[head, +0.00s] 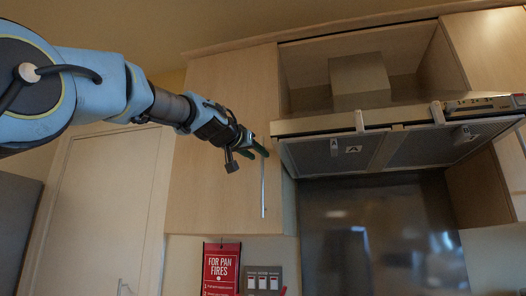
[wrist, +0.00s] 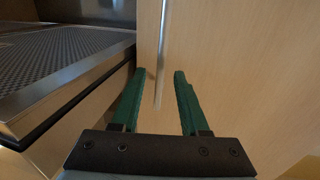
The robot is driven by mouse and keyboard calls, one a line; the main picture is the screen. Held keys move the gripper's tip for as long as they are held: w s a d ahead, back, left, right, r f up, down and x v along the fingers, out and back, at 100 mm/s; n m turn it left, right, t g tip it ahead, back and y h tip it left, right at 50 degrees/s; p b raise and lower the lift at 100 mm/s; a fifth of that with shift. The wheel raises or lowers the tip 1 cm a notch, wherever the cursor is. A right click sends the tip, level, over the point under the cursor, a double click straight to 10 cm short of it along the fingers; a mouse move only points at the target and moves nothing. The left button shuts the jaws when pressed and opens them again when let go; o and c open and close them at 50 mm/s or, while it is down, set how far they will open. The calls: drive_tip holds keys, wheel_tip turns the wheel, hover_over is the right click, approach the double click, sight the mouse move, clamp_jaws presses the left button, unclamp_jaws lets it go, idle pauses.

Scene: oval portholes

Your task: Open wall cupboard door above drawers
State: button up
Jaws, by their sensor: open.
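The wall cupboard door (head: 218,185) is pale wood and looks closed, left of the range hood. Its slim vertical bar handle (head: 263,192) runs near the door's right edge. My gripper (head: 259,149) is at the handle's upper end in the head view, which partly hides it. In the wrist view, my gripper (wrist: 160,73) has its two green fingers apart. The handle (wrist: 161,55) shows in the gap between them, and one end of it is visible. The door (wrist: 245,75) fills the right side there. I cannot tell whether a finger touches the handle. The drawers are not in view.
The range hood (head: 392,148) juts out just right of the door and shows close beside the left finger in the wrist view (wrist: 65,75). A red fire sign (head: 221,270) and a switch panel (head: 263,281) are below. A tall pale door (head: 105,215) stands at left.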

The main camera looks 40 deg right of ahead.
sight(262, 158)
drive_tip(key=shift+p+x, duration=0.95)
drive_tip(key=shift+x, duration=1.15)
drive_tip(key=shift+c, duration=0.2)
clamp_jaws()
